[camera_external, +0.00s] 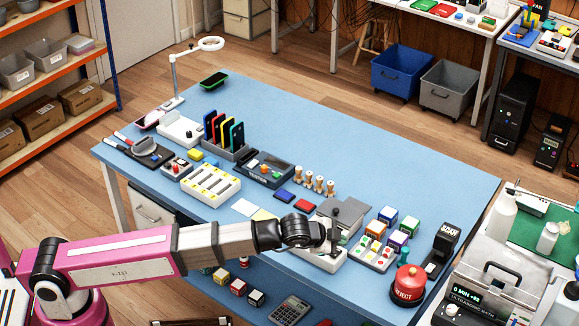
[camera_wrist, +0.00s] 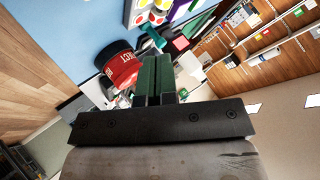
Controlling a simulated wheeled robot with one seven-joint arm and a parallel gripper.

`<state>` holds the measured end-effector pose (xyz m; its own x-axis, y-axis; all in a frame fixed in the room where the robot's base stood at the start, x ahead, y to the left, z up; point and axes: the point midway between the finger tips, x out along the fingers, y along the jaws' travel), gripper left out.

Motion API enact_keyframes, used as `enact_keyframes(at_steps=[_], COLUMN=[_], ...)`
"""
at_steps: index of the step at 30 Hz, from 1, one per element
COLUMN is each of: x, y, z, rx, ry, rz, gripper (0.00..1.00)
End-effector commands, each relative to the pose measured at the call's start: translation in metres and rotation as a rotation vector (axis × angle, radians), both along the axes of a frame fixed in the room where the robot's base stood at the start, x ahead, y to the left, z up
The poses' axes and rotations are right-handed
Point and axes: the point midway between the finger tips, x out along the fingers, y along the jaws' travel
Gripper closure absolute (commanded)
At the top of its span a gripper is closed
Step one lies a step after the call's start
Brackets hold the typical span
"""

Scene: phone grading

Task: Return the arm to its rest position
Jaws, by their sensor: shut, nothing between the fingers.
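My arm reaches in from the lower left of the external view, pink and grey, out over the front edge of the blue table (camera_external: 300,110). My gripper (camera_external: 335,240) is at its end, beside a grey box-like device (camera_external: 345,215), partly hiding it; whether they touch cannot be told. In the wrist view my gripper (camera_wrist: 155,75) shows its two dark fingers side by side, shut and empty.
Coloured cubes (camera_external: 387,218), a tray of coloured pieces (camera_external: 371,253) and a scanner stand (camera_external: 441,245) are right of my gripper. Upright phones in a rack (camera_external: 223,130) and a white slotted tray (camera_external: 204,184) are further left. The table's back right is clear.

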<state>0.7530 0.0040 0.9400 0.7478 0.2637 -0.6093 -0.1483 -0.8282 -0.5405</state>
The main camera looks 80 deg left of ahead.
Motion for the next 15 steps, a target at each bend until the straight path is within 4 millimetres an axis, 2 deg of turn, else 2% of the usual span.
enact_keyframes(at_steps=[1, 5, 7, 11, 15], x=[0.0, -0.005, -0.014, -0.03, -0.051], y=[-0.018, -0.07, -0.092, -0.099, -0.092], z=[-0.004, -0.024, -0.046, -0.084, -0.127], rx=[-0.055, -0.258, -0.363, -0.446, -0.472], ry=[-0.01, -0.019, 0.004, 0.068, 0.148], rz=[-0.007, -0.003, 0.014, 0.053, 0.094], gripper=[1.0, 1.0, 1.0, 1.0, 1.0])
